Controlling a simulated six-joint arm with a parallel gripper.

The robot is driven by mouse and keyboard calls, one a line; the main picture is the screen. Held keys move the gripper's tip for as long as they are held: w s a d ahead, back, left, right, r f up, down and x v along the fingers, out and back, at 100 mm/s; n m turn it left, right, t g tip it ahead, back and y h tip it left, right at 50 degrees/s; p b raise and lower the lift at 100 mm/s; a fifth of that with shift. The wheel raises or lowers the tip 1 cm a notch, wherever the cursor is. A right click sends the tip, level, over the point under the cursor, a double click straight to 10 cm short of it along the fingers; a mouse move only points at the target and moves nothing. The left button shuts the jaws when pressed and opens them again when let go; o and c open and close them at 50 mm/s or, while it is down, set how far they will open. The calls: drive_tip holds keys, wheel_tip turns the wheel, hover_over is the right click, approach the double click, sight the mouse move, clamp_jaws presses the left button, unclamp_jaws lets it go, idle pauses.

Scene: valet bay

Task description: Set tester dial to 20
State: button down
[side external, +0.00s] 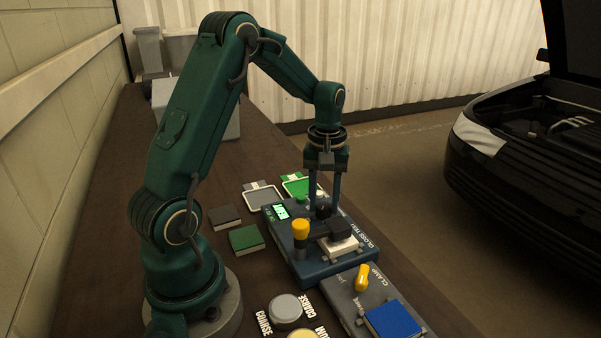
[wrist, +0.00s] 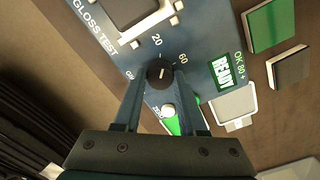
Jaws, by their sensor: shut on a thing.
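The blue gloss tester (side external: 293,262) stands on the bench, and its panel also fills the top of the wrist view (wrist: 205,25). Its small black dial (wrist: 160,73) sits between the printed marks 20 (wrist: 157,40) and 60 (wrist: 183,59) and a partly hidden label at left. A short white mark shows on the dial, but I cannot tell exactly which label it points at. My gripper (wrist: 161,75) points down and is shut on the dial, one finger on each side. The tester's green display (wrist: 221,73) reads READY.
A yellow-topped knob (side external: 300,229) and a dark block on a white holder (side external: 343,247) stand close to my fingers. A clamp unit with a yellow lever (side external: 362,277) and blue pad (side external: 393,319) is beside the tester. Green and grey panels (side external: 245,238) lie behind. A car (side external: 530,165) stands right.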

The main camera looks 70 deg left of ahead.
sight(324, 205)
drive_tip(key=shift+n, duration=1.2)
drive_tip(key=shift+c, duration=2.3)
unclamp_jaws()
drive_tip(key=shift+r, duration=0.15)
drive_tip(key=shift+r, duration=2.45)
